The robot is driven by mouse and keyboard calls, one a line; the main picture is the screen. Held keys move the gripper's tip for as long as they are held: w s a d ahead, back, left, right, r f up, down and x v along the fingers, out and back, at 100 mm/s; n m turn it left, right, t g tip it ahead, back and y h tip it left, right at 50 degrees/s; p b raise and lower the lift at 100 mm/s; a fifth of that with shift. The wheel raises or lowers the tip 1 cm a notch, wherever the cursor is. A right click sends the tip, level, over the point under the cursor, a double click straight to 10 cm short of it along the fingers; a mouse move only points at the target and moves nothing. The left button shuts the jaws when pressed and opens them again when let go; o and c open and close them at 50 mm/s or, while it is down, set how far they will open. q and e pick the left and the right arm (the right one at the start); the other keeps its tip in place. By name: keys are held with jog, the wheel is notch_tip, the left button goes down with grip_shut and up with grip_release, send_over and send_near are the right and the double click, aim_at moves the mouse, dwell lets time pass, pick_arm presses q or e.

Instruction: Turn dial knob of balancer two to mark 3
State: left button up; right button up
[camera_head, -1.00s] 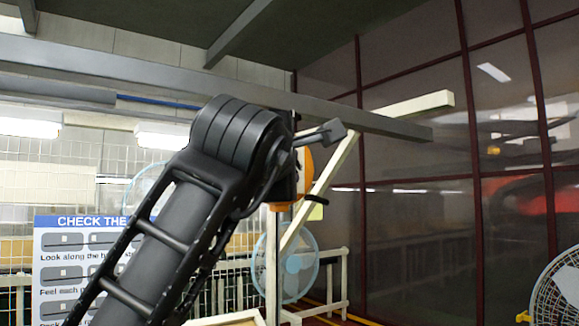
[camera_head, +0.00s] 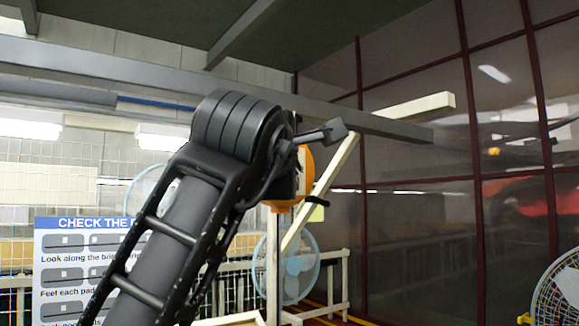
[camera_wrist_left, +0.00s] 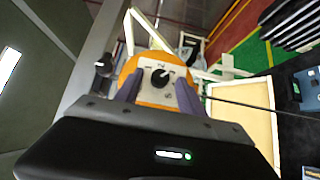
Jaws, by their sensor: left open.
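An orange balancer (camera_head: 307,172) hangs by the overhead beam, partly hidden behind my left wrist in the head view. In the left wrist view the balancer (camera_wrist_left: 150,97) shows a pale dial face with a black dial knob (camera_wrist_left: 160,77) on it. My left gripper (camera_wrist_left: 159,88) is open, with one finger on each side of the knob in this view. I cannot tell whether the fingers touch it. My right gripper is not in view.
A grey beam (camera_head: 375,122) runs overhead, close to my wrist. A pale wooden post with a brace (camera_head: 325,190) stands behind the balancer. A pale-rimmed tray or panel (camera_wrist_left: 243,112) lies below. A sign (camera_head: 85,265) and fans (camera_head: 560,290) stand further off.

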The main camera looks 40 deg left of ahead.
pick_arm(q)
jog(key=v, duration=0.7)
jog(key=shift+s+d+b, duration=0.2)
jog(key=shift+s+b, duration=0.1)
jog(key=shift+s, duration=0.05)
dwell(0.4)
